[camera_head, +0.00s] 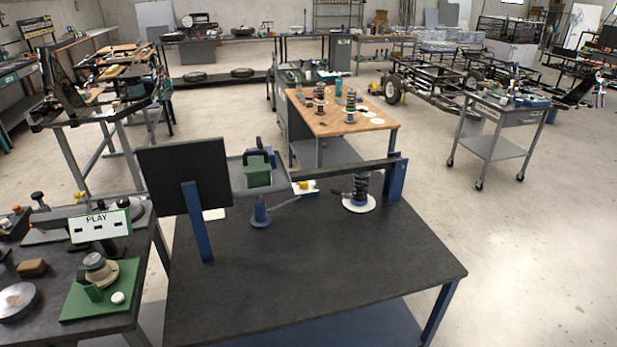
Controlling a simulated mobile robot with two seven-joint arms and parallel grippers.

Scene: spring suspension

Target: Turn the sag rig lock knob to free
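The rig stands at the back of a dark-topped table (330,265) in the head view. It has a blue upright post (397,178) on the right and a dark beam (345,171) reaching left. A black coil spring (361,188) stands upright on a white disc (359,204) under the beam. A green weight with a black handle (258,173) is at the beam's left side. A small yellow part (303,185) sits beside it. A blue stand with a grey lever (261,214) is below. I cannot tell which part is the lock knob. Neither gripper is in view.
A black panel on a blue post (185,177) stands at the table's left. A side bench holds a sign reading PLAY (100,226) and a green plate with a fixture (102,290). A wood-topped bench (340,118) is behind. The table's front is clear.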

